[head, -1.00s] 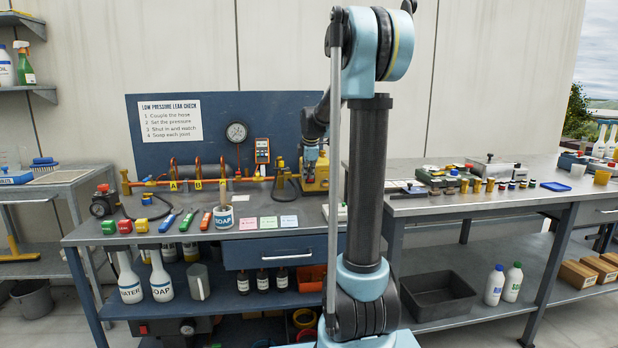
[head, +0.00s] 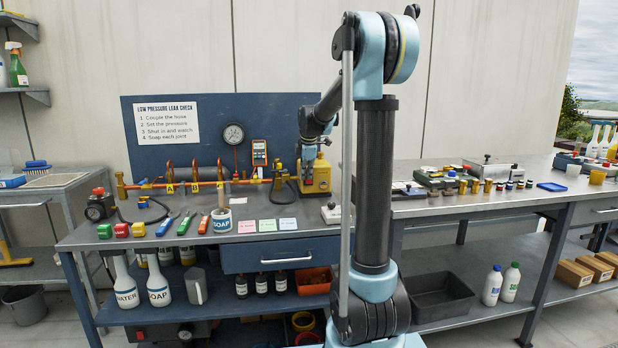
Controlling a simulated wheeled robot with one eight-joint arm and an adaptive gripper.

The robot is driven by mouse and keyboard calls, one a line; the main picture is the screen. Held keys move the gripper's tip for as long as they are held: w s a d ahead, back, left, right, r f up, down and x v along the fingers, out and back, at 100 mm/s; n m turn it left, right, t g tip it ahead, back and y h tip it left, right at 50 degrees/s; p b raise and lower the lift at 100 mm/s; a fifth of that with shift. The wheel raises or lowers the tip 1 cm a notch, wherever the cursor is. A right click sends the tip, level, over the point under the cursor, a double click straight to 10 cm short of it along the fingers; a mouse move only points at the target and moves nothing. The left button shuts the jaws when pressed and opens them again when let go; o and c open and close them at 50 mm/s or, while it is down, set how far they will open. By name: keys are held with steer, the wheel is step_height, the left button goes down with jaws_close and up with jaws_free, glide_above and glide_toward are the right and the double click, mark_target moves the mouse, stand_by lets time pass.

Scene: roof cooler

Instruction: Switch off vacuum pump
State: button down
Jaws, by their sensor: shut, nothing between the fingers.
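A yellow unit that looks like the vacuum pump (head: 322,180) stands at the back right of the blue-framed bench, in front of the blue board. Its switch cannot be made out at this size. My arm reaches down in front of the board, and my gripper (head: 309,153) is at its end, close to the upper left of the yellow unit. The gripper looks shut and empty. My wrist partly covers it, and I cannot tell whether it touches the unit.
A pipe rig (head: 195,184) with a dial gauge (head: 234,134) runs left of the pump. A soap pot (head: 222,221), coloured cards and tools lie in front. A small pale device (head: 331,212) sits near the front right. My arm column hides part of the bench.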

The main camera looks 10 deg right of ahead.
steer(key=shift+r, duration=0.15)
steer(key=shift+r, duration=0.6)
steer(key=s+v, duration=0.1)
steer(key=v, duration=1)
steer(key=shift+s, duration=0.4)
